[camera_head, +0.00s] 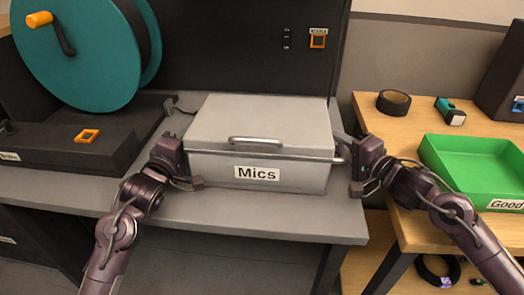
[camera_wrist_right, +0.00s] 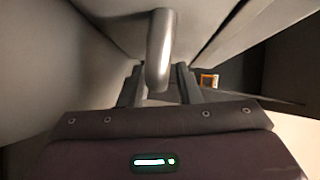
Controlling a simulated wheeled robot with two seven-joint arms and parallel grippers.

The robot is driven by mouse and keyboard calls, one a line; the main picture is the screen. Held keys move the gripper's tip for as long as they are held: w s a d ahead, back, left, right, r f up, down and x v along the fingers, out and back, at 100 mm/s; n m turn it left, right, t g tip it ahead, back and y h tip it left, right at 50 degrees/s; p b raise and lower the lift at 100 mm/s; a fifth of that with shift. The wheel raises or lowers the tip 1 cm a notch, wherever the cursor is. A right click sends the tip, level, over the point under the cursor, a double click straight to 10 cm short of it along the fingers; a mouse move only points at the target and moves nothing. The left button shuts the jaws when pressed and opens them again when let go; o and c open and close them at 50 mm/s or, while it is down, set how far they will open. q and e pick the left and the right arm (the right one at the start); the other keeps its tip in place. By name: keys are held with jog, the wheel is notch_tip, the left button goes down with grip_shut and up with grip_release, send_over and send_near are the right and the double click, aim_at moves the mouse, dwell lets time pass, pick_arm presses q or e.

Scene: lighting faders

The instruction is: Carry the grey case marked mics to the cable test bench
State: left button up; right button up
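The grey case marked Mics (camera_head: 262,125) sits flat on a grey bench (camera_head: 260,215) in the head view. It has a lid, a front handle and a bar handle at its right side, which shows as a rounded metal bar (camera_wrist_right: 160,55) in the right wrist view. My left gripper (camera_head: 180,150) is at the case's left end, fingers apart, one behind the other. My right gripper (camera_head: 349,165) is at the right end, fingers apart with the side handle between them. Contact at the left is hidden. No label reading cable test bench is legible.
A teal reel (camera_head: 75,50) on a black unit stands left of the case. A dark panel rises behind it. To the right, a wooden table (camera_head: 420,150) holds a green tray (camera_head: 470,165) marked Good, black tape (camera_head: 393,102) and a small teal device (camera_head: 450,112). A floor gap separates the furniture.

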pick_arm(q)
grip_shut()
pick_arm(e)
grip_shut()
pick_arm(q)
jog(key=shift+f, duration=0.1)
pick_arm(e)
jog(key=shift+f, duration=0.1)
dwell(0.7)
pick_arm(q)
jog(key=shift+r, duration=0.4)
pick_arm(e)
jog(key=shift+w+r, duration=0.1)
jog(key=shift+r, duration=0.35)
